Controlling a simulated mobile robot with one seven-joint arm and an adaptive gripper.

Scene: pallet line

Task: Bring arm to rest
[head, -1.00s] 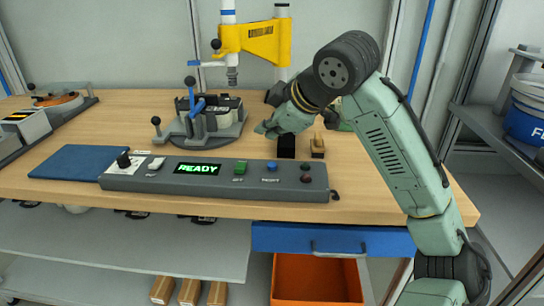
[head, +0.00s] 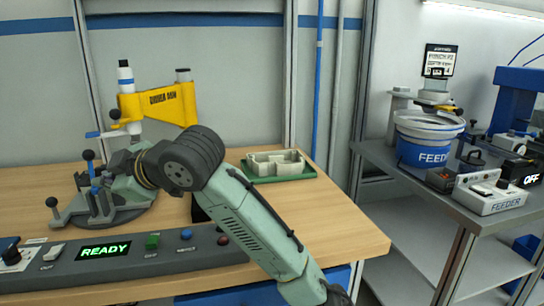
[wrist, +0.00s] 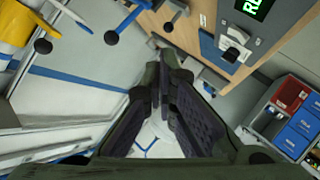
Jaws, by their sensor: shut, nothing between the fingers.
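My arm (head: 250,222) rises from the lower right of the head view and bends at a dark elbow joint over the bench. Its far end points left, in front of the round clamp fixture (head: 82,215). My gripper shows in the wrist view (wrist: 172,75), with its dark fingers together and nothing held. In the head view the fingers are hard to make out against the fixture, and I cannot tell whether they touch it.
The wooden bench (head: 345,235) carries a control box (head: 130,262) reading READY, a yellow arm tool (head: 165,105) and a green tray (head: 285,178) with a pale part. A feeder table (head: 400,175) stands at right with a blue-and-white bowl (head: 425,152). Bench right of my arm is clear.

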